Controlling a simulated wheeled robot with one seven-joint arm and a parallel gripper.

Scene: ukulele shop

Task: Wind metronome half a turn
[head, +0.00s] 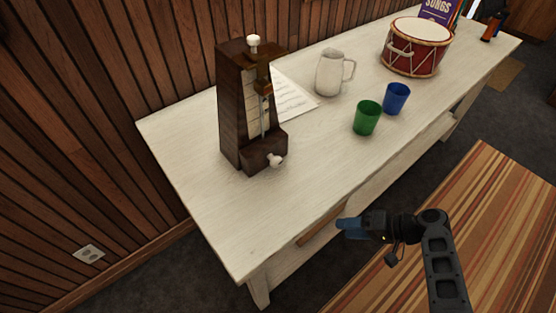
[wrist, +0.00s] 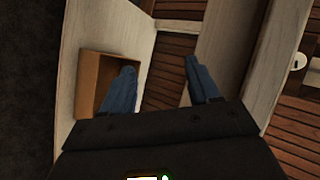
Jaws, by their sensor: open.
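The metronome (head: 238,117) is a tall dark wooden case with a pale scale and a pendulum on its front. It stands upright on the white table near its left end. A pale winding knob (head: 275,160) sticks out low on its front, and another pale knob (head: 254,40) sits at the top. My gripper (head: 340,226), with blue fingertips, is in front of the table's long front edge, apart from the metronome. In the wrist view my gripper's fingers (wrist: 160,86) are spread with nothing between them. The metronome is not clearly seen there.
On the table (head: 190,165) stand a green cup (head: 367,117), a blue cup (head: 397,98), a white pitcher (head: 329,73) and a red drum (head: 416,47). Sheet music (head: 290,97) lies behind the metronome. An open-topped brown box (wrist: 90,85) shows in the wrist view. A slatted wall (head: 100,100) runs behind.

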